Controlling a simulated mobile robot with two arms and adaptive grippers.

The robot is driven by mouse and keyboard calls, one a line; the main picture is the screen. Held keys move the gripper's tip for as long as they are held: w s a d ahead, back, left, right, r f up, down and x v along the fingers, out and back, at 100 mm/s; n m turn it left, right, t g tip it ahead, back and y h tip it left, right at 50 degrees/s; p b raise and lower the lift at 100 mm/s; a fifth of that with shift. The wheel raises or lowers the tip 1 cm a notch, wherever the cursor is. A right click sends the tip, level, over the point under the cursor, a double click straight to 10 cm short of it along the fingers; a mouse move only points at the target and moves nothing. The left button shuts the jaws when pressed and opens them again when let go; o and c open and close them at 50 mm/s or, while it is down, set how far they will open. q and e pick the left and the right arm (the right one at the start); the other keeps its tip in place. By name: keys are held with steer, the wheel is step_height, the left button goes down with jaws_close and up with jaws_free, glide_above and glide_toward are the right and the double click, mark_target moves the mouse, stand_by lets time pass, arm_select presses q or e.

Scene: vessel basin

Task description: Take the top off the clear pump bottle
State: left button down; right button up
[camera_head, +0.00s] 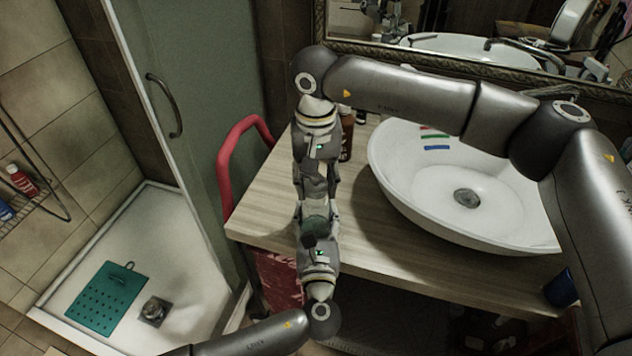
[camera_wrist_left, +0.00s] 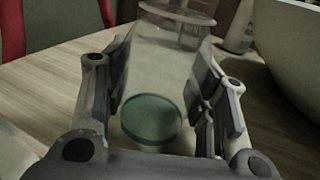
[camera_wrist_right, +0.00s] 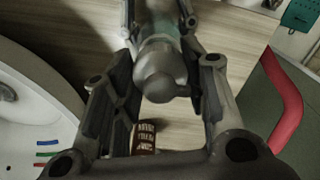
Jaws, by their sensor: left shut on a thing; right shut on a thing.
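The clear pump bottle (camera_wrist_left: 175,65) is held between my two grippers, above the front part of the wooden counter. Its green round base (camera_wrist_left: 152,120) faces the left wrist camera. My left gripper (camera_head: 312,228) is shut around the bottle's body. My right gripper (camera_head: 315,180) comes from over the basin and is shut on the grey pump top (camera_wrist_right: 160,72). In the right wrist view the pump top is in line with the clear body. In the head view the grippers hide most of the bottle, and I cannot tell if the top is loose.
A white basin (camera_head: 400,187) with red, green and blue strips inside stands to the right. A brown bottle (camera_head: 347,138) stands behind my right gripper. A red rail (camera_head: 224,170) is at left. Bare wooden counter (camera_head: 262,208) shows left of the grippers. A blue cup (camera_head: 561,289) is at right.

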steer(key=shift+r, duration=0.15)
steer(key=shift+r, duration=1.9)
arm_select(q)
steer(key=c, duration=0.5)
jaws_free()
